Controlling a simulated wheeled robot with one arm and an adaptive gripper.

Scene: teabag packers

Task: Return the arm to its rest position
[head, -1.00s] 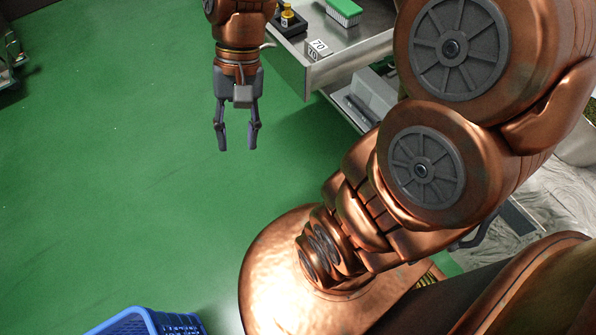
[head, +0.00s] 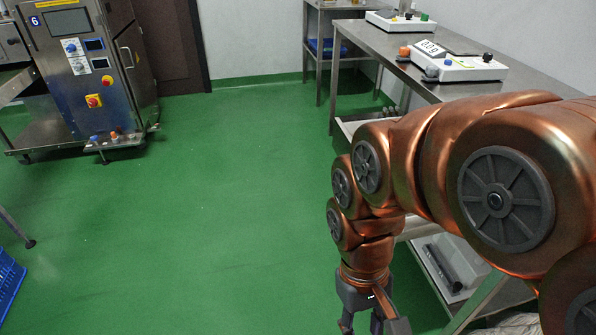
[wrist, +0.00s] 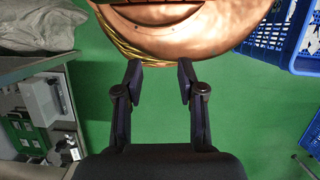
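My gripper (head: 362,326) hangs fingers-down at the end of my copper arm, low in the head view, over the green floor and left of the steel table. Its fingertips are partly cut off at the bottom edge there. In the wrist view my gripper (wrist: 158,78) shows two dark fingers spread apart with nothing between them. Beyond the fingertips, part of my copper base fills the top of that view.
A steel table (head: 440,84) with white scales (head: 468,68) stands at right, close to my arm. A steel machine (head: 85,60) stands at back left. A blue crate (head: 8,285) is at lower left; another blue crate (wrist: 303,38) shows in the wrist view. Open green floor (head: 220,190) lies between.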

